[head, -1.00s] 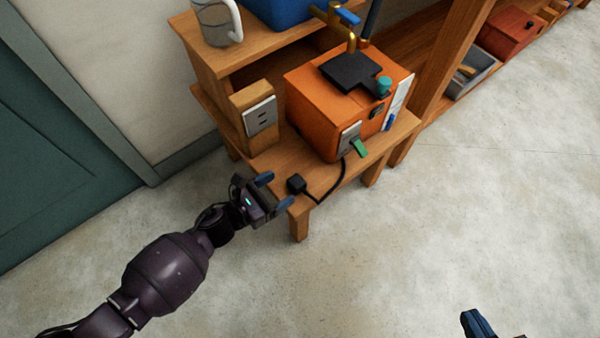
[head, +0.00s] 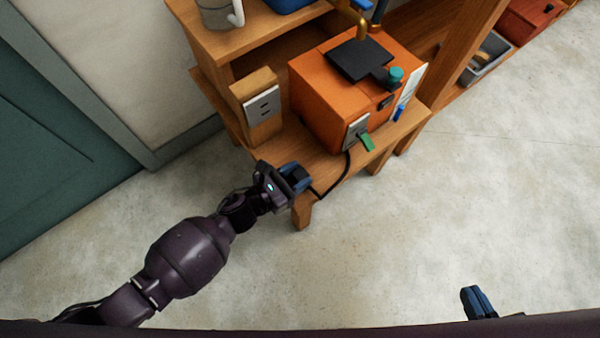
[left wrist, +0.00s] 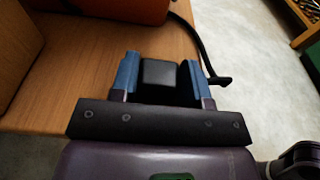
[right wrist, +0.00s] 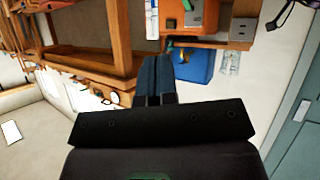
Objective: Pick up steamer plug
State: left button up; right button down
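The steamer plug (left wrist: 158,72) is a small black block on a black cable (head: 341,178) that runs to the orange steamer box (head: 325,100). In the left wrist view the plug sits between the two blue fingers of my left gripper (left wrist: 160,80), which are closed against its sides. In the head view my left gripper (head: 296,178) is at the front edge of the low wooden shelf (head: 272,153) and hides most of the plug. I cannot tell whether the plug touches the shelf. My right gripper (right wrist: 153,78) is shut and empty; it also shows at the bottom right of the head view (head: 478,302).
A wooden block with a socket plate (head: 262,105) stands left of the steamer box. A green tab (head: 367,142) sticks out of the box's front. A mug (head: 218,12) stands on the upper shelf. The floor in front is clear.

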pick_arm(q)
jog(key=c, duration=0.3)
